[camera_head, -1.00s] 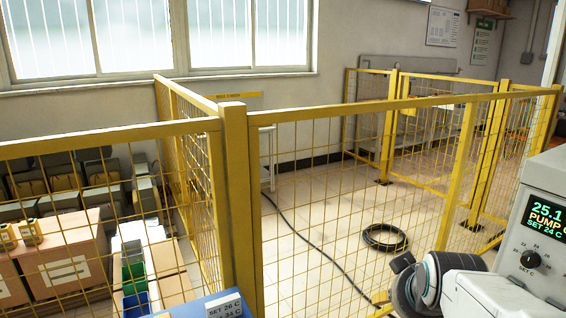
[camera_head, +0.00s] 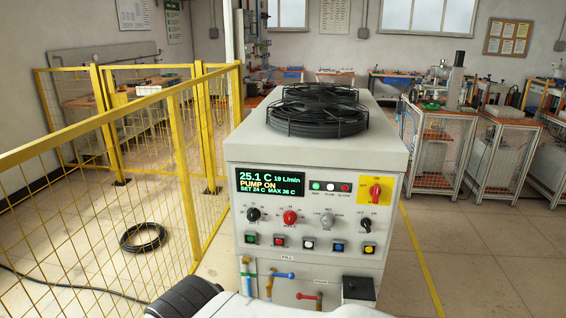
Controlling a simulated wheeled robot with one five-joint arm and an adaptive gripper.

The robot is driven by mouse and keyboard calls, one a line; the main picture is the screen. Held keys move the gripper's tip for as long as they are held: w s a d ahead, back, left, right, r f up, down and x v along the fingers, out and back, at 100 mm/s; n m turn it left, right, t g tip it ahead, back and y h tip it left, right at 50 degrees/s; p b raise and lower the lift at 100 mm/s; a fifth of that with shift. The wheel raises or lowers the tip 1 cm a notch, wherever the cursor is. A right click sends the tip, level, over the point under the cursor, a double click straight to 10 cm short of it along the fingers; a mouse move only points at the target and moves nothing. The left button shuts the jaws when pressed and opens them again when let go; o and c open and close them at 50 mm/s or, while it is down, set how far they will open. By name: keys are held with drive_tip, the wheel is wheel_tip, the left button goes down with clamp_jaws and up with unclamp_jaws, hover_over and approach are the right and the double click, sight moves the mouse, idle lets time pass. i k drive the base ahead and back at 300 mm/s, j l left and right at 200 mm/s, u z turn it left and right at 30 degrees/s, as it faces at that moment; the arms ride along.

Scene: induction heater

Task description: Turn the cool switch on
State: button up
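The cooling unit (camera_head: 310,168), a light grey cabinet, stands upright in the middle of the head view with its control panel facing me. Its display (camera_head: 270,183) reads 25.1 C, 19 L/min, PUMP ON, SET 24 C, MAX 36 C. A small black switch knob (camera_head: 367,225) is at the right of the knob row, below a yellow plate with a red rotary switch (camera_head: 376,190). Its lettering is too small to read, so I cannot tell for sure which knob is the cool switch. Part of my arm shows at the bottom edge; my gripper is out of view.
Other knobs, including a red one (camera_head: 290,217), and a row of push buttons share the panel. Coloured valve handles (camera_head: 283,274) stick out below. A yellow mesh fence (camera_head: 160,180) runs along the left. Open floor (camera_head: 480,255) lies to the right, before several benches.

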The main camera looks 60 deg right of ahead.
sight(366, 223)
drive_tip(key=z, duration=2)
